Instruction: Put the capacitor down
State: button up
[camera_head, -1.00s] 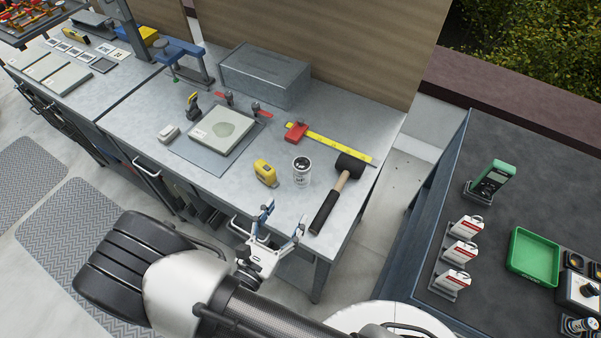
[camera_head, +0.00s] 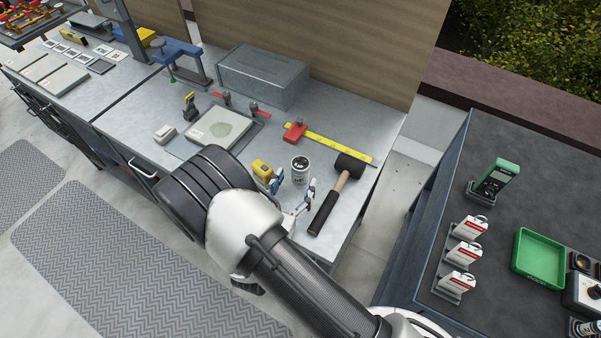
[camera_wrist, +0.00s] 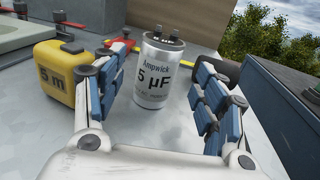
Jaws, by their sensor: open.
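The capacitor (camera_head: 300,170) is a silver can with dark terminals on top, standing upright on the grey workbench (camera_head: 345,222). In the wrist view the capacitor (camera_wrist: 159,72) reads "Ampwick 5 µF" and stands just beyond and between my spread fingers. My gripper (camera_head: 296,186) is low over the bench's front part, on the near side of the capacitor. In the wrist view my gripper (camera_wrist: 160,95) is open, with bench surface showing between its blue-padded fingers and nothing held. Part of the gripper is hidden behind my arm in the head view.
A yellow tape measure (camera_head: 262,171) stands close on the left. A black-headed mallet (camera_head: 336,195) lies close on the right. A yellow rule with a red block (camera_head: 330,143) lies behind. A green tray (camera_head: 538,252) sits on the dark bench at right.

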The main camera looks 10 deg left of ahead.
aim_at(297, 176)
jog(key=w, duration=0.1)
jog(key=w+b, duration=0.1)
jog(key=w, duration=0.3)
jog(key=shift+d+r, duration=0.2)
jog(key=shift+d, duration=0.15)
jog(key=shift+s, duration=0.1)
jog(key=shift+c, duration=0.4)
jog(key=c, duration=1.3)
